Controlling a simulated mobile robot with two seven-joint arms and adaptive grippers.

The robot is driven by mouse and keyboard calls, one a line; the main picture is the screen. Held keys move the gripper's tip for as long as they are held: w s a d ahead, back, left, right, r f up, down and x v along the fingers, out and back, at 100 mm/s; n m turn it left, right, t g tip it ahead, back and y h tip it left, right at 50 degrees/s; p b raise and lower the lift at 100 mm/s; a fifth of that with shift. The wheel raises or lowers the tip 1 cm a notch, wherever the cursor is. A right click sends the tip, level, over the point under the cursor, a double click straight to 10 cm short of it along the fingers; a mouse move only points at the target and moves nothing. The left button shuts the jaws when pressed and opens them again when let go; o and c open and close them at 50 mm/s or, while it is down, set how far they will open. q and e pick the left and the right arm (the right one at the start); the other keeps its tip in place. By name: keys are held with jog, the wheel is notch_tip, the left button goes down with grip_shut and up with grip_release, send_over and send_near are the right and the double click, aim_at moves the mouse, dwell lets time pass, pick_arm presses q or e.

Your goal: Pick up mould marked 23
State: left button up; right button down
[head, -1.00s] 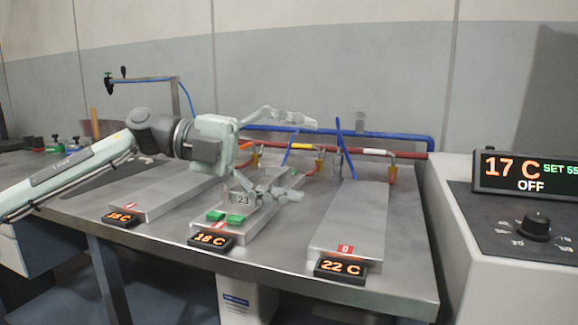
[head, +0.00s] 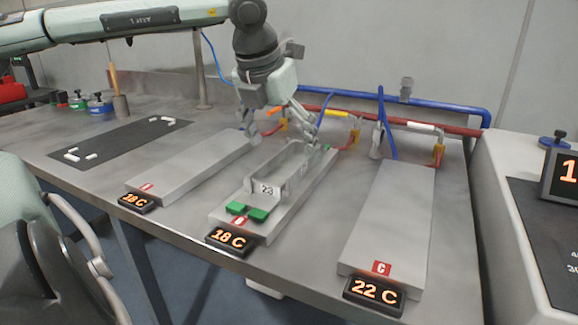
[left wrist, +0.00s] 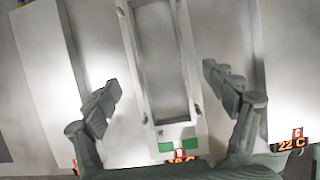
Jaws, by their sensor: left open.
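The mould marked 23 (head: 291,181) is a long grey open frame with a "23" tag on its near end. My left gripper (head: 284,140) is open above the mould's far part. In the left wrist view, the open left gripper (left wrist: 168,92) has one finger on each side of the mould (left wrist: 191,65), apart from it, with nothing held. A pale green and dark part of my body, with a curved finger-like link, shows at the lower left; whether it is my right gripper is unclear.
Plates reading 18 C (head: 190,172) and 22 C (head: 392,215) lie left and right of the middle plate. Blue and red pipes (head: 450,113) run along the back. A dark mat (head: 115,145) is at the left, and a control box (head: 560,175) stands at the right.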

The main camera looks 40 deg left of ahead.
aim_at(290, 167)
pick_arm(q)
jog(key=shift+x, duration=1.9)
jog(key=shift+w+r, duration=0.1)
jog(key=shift+w, duration=0.05)
jog(key=c, duration=1.8)
jog(key=shift+w+r, duration=0.1)
grip_shut()
